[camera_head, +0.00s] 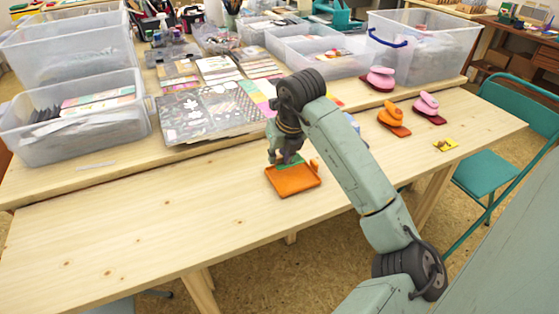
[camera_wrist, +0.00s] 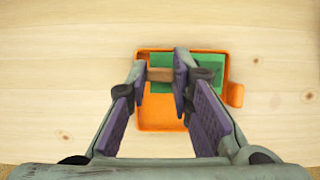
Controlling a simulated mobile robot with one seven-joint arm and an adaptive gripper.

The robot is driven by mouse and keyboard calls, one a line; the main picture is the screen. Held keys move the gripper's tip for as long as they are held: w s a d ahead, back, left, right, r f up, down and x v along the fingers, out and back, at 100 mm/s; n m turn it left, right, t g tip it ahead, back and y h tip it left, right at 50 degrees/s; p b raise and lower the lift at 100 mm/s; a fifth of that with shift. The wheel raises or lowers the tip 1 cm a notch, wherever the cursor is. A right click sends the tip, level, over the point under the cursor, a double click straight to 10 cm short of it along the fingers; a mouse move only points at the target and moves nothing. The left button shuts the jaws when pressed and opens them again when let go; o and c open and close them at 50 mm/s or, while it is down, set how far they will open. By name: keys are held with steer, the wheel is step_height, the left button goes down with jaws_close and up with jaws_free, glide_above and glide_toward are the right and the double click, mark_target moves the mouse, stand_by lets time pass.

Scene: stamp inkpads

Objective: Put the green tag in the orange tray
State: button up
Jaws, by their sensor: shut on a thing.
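The orange tray (camera_head: 293,183) lies on the front wooden table, with a small orange tab at one side. It also shows in the wrist view (camera_wrist: 160,114). The green tag (camera_wrist: 208,66) is a flat green piece over the far part of the tray, with a brown block between my fingers. It shows partly under the gripper in the head view (camera_head: 291,160). My gripper (camera_wrist: 161,72) is shut on the brown block of the tag. I cannot tell whether the tag touches the tray floor. My fingers hide part of it.
An orange stamp piece (camera_head: 392,116), pink pieces (camera_head: 379,78) and a small yellow piece (camera_head: 445,144) stand to the right. Patterned sheets (camera_head: 205,115) and clear bins (camera_head: 75,125) lie behind. The table left of the tray is clear.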

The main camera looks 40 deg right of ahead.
mark_target(279, 164)
step_height(279, 164, down, 3)
steer(key=shift+f+p, duration=0.1)
steer(key=shift+p, duration=0.4)
steer(key=shift+f+b, duration=0.2)
steer(key=shift+b, duration=0.1)
steer(key=o, duration=0.8)
steer(key=shift+r, duration=0.15)
steer(key=shift+r+p, duration=0.2)
steer(key=shift+p, duration=0.2)
steer(key=shift+s+r+b, duration=0.25)
steer(key=shift+r+b, duration=0.1)
steer(key=b+v, duration=0.1)
steer(key=v, duration=1)
